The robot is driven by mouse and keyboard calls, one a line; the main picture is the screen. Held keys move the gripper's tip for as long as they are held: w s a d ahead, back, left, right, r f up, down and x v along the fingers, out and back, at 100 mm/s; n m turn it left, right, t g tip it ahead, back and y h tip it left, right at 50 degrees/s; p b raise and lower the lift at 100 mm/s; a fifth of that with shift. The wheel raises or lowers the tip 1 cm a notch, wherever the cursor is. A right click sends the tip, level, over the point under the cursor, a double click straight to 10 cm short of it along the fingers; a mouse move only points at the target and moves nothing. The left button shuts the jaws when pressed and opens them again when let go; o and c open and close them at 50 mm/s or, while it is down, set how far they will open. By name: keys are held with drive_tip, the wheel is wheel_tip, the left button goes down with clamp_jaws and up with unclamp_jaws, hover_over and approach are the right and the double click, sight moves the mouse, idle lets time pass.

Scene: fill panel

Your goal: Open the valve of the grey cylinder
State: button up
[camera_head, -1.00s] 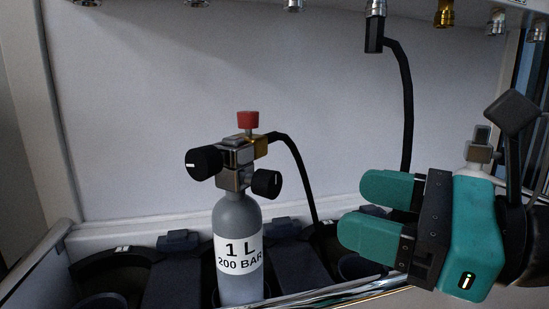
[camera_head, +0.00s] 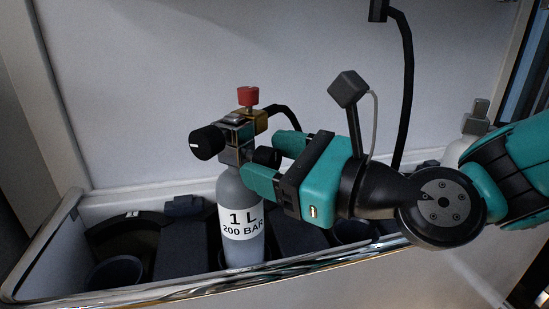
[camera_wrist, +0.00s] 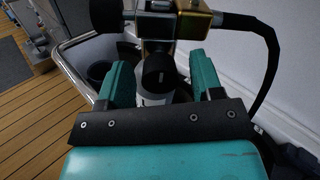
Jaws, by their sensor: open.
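The grey cylinder (camera_head: 236,210), labelled "1 L 200 BAR", stands upright in the rack. Its metal valve block carries a black knob (camera_head: 208,142) on the left, a red knob (camera_head: 248,96) on top and a smaller black knob (camera_head: 266,156) on the right. My gripper (camera_head: 264,162) is open at the right of the valve, its two teal fingers on either side of the smaller knob. In the wrist view, that knob (camera_wrist: 158,72) sits between the spread fingers (camera_wrist: 160,82). I cannot tell whether either finger touches it.
A black hose (camera_head: 283,110) runs from the valve behind my fingers. Another hose (camera_head: 406,95) hangs at the right, near a pale cylinder (camera_head: 470,146) partly hidden by my arm. A shiny rail (camera_head: 150,292) edges the rack's front. Empty round holders (camera_head: 117,271) lie left.

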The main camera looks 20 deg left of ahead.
drive_tip(key=c, duration=0.9)
drive_tip(key=shift+n, duration=0.3)
